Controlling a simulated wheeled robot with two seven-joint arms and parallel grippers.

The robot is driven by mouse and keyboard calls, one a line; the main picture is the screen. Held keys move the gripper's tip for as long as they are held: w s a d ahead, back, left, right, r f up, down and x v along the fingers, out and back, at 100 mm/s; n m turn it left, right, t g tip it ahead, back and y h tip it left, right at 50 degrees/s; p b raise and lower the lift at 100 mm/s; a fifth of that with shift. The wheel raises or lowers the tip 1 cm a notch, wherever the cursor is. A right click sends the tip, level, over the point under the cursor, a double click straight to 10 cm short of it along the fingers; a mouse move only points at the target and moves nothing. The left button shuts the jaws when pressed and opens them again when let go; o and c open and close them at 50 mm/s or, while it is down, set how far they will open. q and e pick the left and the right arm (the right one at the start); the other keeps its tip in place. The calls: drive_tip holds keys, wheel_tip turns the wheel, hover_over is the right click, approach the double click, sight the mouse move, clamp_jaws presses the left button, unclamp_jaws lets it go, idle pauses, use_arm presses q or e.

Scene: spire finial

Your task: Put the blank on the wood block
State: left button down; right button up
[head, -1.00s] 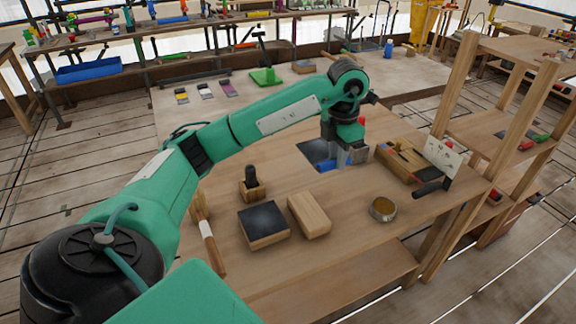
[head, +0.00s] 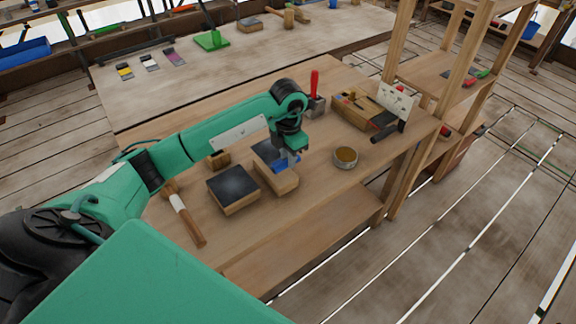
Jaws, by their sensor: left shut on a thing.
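The blank is a thin dark-blue sheet (head: 265,150) with a brighter blue part under the fingers. My left gripper (head: 288,161) is shut on it, fingers pointing down. The light wood block (head: 281,184) lies on the workbench, and the blank is over its far end. I cannot tell whether the blank touches the block. Gripper and arm hide part of the blank. My right gripper is not in view.
A dark-topped block (head: 233,188) stands just left of the wood block. A wood-handled tool (head: 188,220) lies farther left. A round tin (head: 345,157) is to the right. A wooden toolbox (head: 362,108) and a red-handled tool (head: 315,85) stand behind. Bare bench shows in front.

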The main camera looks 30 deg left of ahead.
use_arm(q)
drive_tip(key=shift+f, duration=0.95)
wheel_tip(320, 180, down, 3)
drive_tip(key=shift+f+p, duration=0.2)
drive_tip(key=shift+p, duration=0.35)
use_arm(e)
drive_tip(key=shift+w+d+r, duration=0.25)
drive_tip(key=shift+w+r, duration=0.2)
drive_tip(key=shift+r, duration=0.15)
use_arm(q)
drive_tip(key=shift+f, duration=0.2)
drive_tip(key=c, duration=1.3)
unclamp_jaws()
drive_tip(key=shift+o, duration=0.2)
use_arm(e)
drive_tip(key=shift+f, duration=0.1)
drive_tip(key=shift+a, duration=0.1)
